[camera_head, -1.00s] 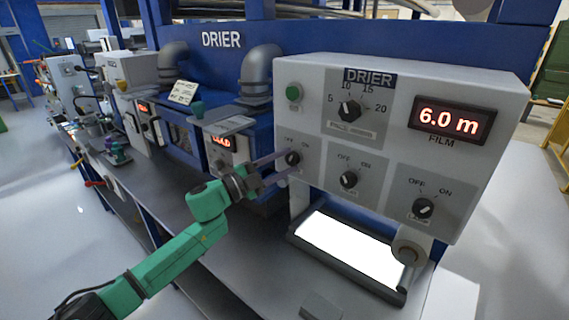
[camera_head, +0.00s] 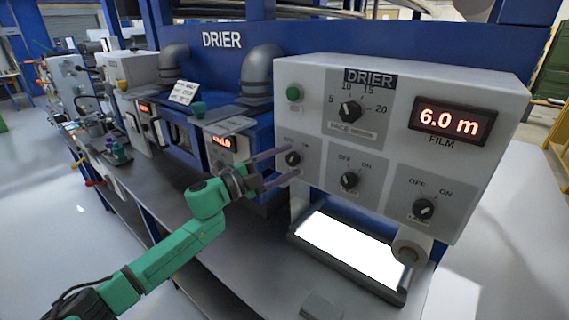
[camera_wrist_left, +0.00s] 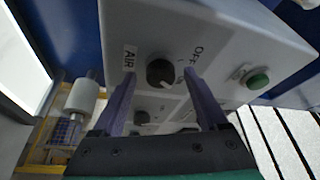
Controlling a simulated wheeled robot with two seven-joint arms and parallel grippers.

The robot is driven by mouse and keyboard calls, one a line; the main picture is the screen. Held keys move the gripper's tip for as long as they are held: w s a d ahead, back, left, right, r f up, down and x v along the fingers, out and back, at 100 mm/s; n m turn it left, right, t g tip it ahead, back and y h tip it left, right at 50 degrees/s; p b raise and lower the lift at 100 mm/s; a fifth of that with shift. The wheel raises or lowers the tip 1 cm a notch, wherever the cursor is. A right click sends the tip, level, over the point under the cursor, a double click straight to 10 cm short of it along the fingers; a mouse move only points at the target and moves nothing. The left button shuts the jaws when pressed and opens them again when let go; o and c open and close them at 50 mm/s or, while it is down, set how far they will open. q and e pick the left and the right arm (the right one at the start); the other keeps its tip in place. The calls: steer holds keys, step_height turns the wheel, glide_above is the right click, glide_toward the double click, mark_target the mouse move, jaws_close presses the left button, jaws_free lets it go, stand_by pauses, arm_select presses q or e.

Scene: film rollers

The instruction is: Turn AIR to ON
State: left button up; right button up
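The AIR knob (camera_head: 292,158) is a dark round knob at the left of the DRIER panel's lower row. It shows large in the left wrist view (camera_wrist_left: 160,72), beside the AIR label (camera_wrist_left: 130,58) and an OFF mark (camera_wrist_left: 197,50). A small white pointer shows on its rim, but I cannot tell surely which setting it marks. My left gripper (camera_head: 293,162) is open, with its purple fingers spread on either side of the knob. In the left wrist view the fingers (camera_wrist_left: 158,78) stand apart from the knob. My right gripper is out of view.
The grey DRIER panel (camera_head: 400,95) also carries a middle knob (camera_head: 348,180), a right knob (camera_head: 424,209), a larger upper dial (camera_head: 349,111), a green button (camera_head: 293,93) and a red "6.0 m" display (camera_head: 450,120). A bright lit plate (camera_head: 350,248) lies below it.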

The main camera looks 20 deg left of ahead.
arm_select(q)
steer(key=b+v, duration=0.1)
steer(key=v, duration=0.1)
steer(key=f+b+v, duration=0.1)
steer(key=v, duration=0.1)
steer(key=shift+s+a+b, duration=0.2)
steer(key=shift+b, duration=0.15)
steer(key=b, duration=0.4)
glide_toward(288, 165)
steer(key=shift+r+v, duration=0.25)
steer(key=shift+v, duration=0.7)
steer(key=shift+r+v, duration=0.2)
steer(key=shift+v, duration=0.7)
steer(key=shift+r+v, duration=0.25)
steer(key=shift+v, duration=0.7)
steer(key=shift+s, duration=0.1)
